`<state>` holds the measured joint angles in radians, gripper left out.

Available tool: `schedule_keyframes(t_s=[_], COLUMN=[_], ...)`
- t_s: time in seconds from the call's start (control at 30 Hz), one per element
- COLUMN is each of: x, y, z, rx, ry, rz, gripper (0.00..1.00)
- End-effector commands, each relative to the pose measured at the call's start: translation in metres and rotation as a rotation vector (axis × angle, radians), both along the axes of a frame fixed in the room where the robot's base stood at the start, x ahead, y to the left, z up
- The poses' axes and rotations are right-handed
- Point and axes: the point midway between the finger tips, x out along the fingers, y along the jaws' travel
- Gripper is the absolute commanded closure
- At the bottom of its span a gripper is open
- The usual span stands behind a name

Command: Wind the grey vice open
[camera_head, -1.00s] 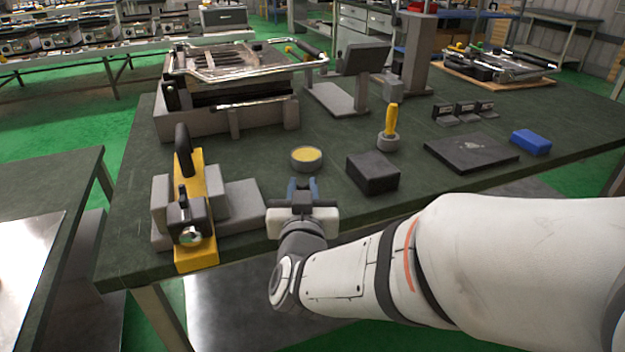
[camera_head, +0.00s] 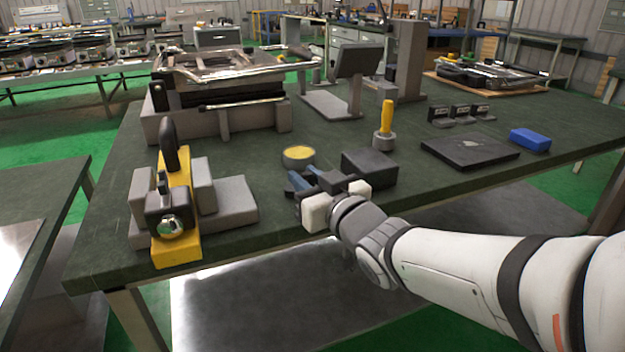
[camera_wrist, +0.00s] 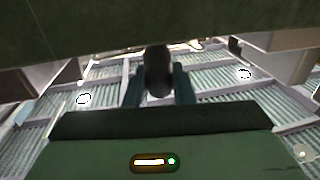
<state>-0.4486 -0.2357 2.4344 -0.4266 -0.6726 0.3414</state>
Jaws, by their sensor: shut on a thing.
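The grey vice (camera_head: 229,202) sits at the front left of the bench, with grey blocks on both sides of a yellow piece (camera_head: 177,252). The yellow piece has an upright black grip and a round shiny part on its front. Whether the knob joins the vice is hidden in both views.
A black block (camera_head: 370,168) stands just right of my gripper, and a round yellow-topped tin (camera_head: 298,157) just behind it. A yellow-handled tool (camera_head: 386,118) stands upright farther back. A large grey frame unit (camera_head: 215,122) is behind the vice.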

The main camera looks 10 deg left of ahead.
Motion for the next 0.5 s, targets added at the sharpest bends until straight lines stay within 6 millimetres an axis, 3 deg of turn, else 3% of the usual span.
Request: schedule_keyframes(t_s=[0.5], x=[0.0103], y=[-0.0060], z=[0.0035], rx=[0.001], ry=[0.004], rz=[0.238], gripper=[1.00])
